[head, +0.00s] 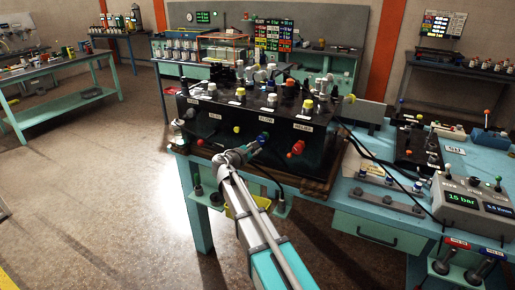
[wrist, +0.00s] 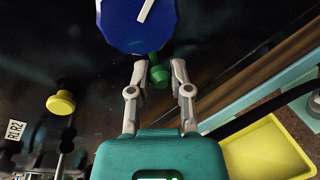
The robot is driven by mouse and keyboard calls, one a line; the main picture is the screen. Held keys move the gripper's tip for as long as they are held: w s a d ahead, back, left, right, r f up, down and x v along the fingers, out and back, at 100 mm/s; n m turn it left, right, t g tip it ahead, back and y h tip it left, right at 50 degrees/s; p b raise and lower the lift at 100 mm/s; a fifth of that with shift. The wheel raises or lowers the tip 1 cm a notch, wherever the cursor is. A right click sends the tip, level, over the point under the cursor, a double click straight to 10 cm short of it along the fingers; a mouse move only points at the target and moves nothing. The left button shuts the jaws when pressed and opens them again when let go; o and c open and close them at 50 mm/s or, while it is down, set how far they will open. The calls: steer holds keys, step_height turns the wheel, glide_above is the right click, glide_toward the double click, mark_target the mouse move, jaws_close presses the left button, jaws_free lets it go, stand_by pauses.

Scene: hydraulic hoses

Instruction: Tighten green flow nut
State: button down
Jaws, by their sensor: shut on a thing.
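The green flow nut (wrist: 157,72) sits on the front of the black panel, directly below a large blue knob (wrist: 138,22) with a white pointer line. My gripper (wrist: 158,73) has its two fingertips on either side of the nut and is shut on it. In the head view my gripper (head: 237,156) reaches the front of the black block (head: 215,128), just below and left of the blue knob (head: 262,138), under the FLOW label. The nut is hidden by my gripper in that view.
A yellow knob (wrist: 61,102) is on the panel left of my gripper. A yellow tray (wrist: 265,150) lies at lower right. A red knob (head: 297,147) is right of the blue one. Black hoses (head: 375,158) run to the right. A pressure display box (head: 470,198) reads 15 bar.

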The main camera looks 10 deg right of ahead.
steer(key=shift+w+a+r+m, duration=0.1)
steer(key=shift+m, duration=0.2)
steer(key=c, duration=0.5)
jaws_free()
steer(key=shift+c, duration=0.2)
